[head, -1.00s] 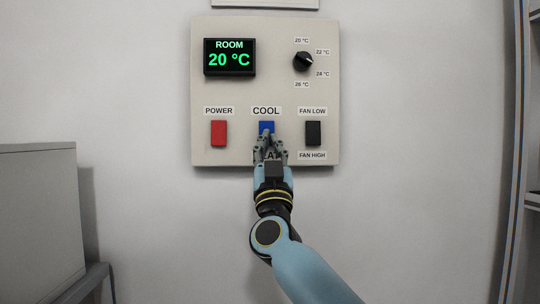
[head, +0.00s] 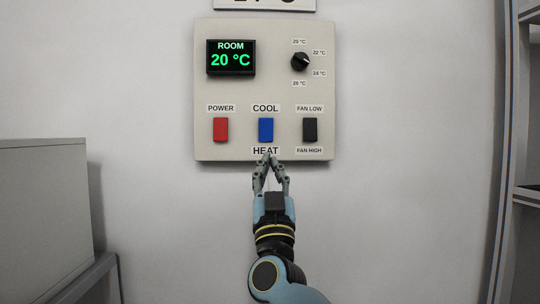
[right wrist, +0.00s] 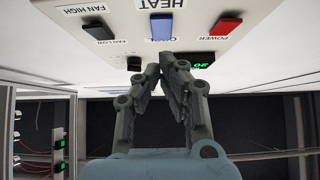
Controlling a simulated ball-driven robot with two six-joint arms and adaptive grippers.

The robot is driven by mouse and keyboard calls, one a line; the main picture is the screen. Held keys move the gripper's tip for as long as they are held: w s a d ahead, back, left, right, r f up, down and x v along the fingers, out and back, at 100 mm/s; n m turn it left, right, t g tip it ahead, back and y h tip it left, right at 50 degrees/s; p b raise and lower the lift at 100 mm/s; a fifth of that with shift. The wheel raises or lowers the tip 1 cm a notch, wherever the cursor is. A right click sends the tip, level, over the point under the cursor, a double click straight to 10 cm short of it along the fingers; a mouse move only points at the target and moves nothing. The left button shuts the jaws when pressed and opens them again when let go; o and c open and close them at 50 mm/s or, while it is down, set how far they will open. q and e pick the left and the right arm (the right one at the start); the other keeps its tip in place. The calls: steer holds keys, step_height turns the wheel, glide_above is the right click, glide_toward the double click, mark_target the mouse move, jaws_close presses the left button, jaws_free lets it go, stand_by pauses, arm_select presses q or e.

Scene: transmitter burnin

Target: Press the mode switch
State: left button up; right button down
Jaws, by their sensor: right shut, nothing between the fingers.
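The mode switch (head: 265,130) is a blue rocker between the labels COOL above and HEAT below, on the beige wall panel (head: 280,90). It also shows in the right wrist view (right wrist: 161,27), upside down. My right gripper (head: 269,156) is shut and empty, its fingertips together at the HEAT label just below the blue switch, partly over the label's lower edge. In the right wrist view its fingers (right wrist: 167,62) point up toward the panel. I cannot tell which way the switch is tipped. My left gripper is out of view.
A red POWER switch (head: 220,129) and a black fan switch (head: 310,130) flank the blue one. Above are a display (head: 231,58) reading ROOM 20 °C and a black temperature knob (head: 300,61). A grey cabinet (head: 45,210) stands at left, shelving (head: 525,200) at right.

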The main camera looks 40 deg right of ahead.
steer(key=shift+f+b+v, duration=0.2)
steer(key=shift+b+v, duration=0.1)
steer(key=shift+v, duration=2)
steer(key=shift+w+d, duration=0.15)
step_height(320, 180, down, 29)
steer(key=s+a+n+g+y, duration=0.2)
steer(key=s+n+g+y, duration=0.1)
steer(key=n+y, duration=0.55)
steer(key=s+f+g+y, duration=0.25)
steer(key=s+f, duration=0.25)
steer(key=f, duration=0.4)
steer(key=s+f+g+y, duration=0.1)
steer(key=s+f+g, duration=0.25)
steer(key=f, duration=0.65)
steer(key=s+f+g, duration=0.5)
steer(key=s+f, duration=0.9)
steer(key=s, duration=0.2)
steer(key=s+f+m+g, duration=0.1)
steer(key=s+f+g, duration=0.3)
steer(key=s, duration=0.8)
steer(key=s+f+m+g, duration=0.1)
steer(key=s+f+g, duration=0.3)
steer(key=s, duration=0.8)
steer(key=shift+s+f+y, duration=0.25)
steer(key=shift+s+y, duration=0.05)
steer(key=shift+y, duration=0.1)
